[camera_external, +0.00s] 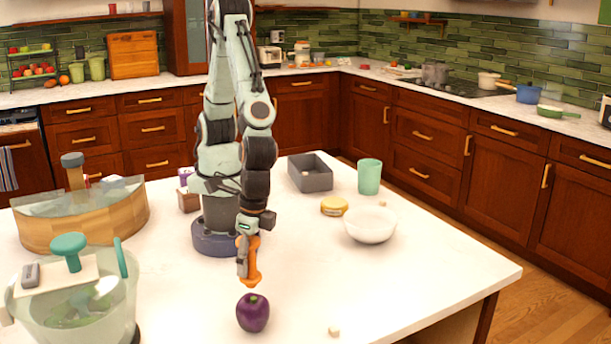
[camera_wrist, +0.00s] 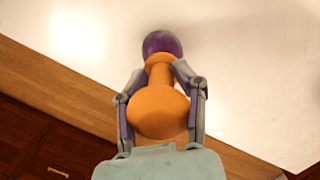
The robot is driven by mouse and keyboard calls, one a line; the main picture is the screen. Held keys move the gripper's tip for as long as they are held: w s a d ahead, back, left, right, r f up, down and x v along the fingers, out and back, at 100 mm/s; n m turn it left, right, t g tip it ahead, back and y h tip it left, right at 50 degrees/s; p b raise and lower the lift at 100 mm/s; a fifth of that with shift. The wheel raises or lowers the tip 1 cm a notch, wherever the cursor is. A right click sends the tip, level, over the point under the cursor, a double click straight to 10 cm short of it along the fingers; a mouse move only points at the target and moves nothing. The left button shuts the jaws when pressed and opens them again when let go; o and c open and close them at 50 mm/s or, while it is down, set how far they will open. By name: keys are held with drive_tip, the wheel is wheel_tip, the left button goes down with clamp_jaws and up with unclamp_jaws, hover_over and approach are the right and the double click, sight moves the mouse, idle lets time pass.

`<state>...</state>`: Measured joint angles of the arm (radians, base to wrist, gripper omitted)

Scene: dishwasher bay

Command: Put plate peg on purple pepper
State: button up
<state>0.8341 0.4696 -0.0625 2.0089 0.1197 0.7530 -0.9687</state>
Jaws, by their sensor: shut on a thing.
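The purple pepper (camera_external: 253,313) sits on the white counter near its front edge. It also shows at the top of the wrist view (camera_wrist: 160,43), partly hidden behind the peg's far end. My gripper (camera_external: 247,264) points down and is shut on the orange plate peg (camera_external: 251,277), which has a round bulb and a narrower neck. In the wrist view the gripper's fingers (camera_wrist: 160,74) lie on both sides of the peg (camera_wrist: 158,110). In the external view the peg's lower end appears just above the pepper, with a small gap. I cannot tell the exact depth between them.
A glass bowl with teal-handled things (camera_external: 75,300) and a wooden semicircular container (camera_external: 85,225) stand at left. A white bowl (camera_external: 370,226), yellow round item (camera_external: 334,207), grey bin (camera_external: 310,174) and green cup (camera_external: 370,176) stand behind right. A small pale cube (camera_external: 334,331) lies right of the pepper.

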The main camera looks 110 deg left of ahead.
sight(250, 276)
drive_tip(key=shift+w+d+f, duration=0.1)
drive_tip(key=shift+d+f, duration=0.05)
drive_tip(key=shift+f, duration=1.6)
drive_tip(key=shift+f, duration=0.1)
drive_tip(key=o, duration=1.2)
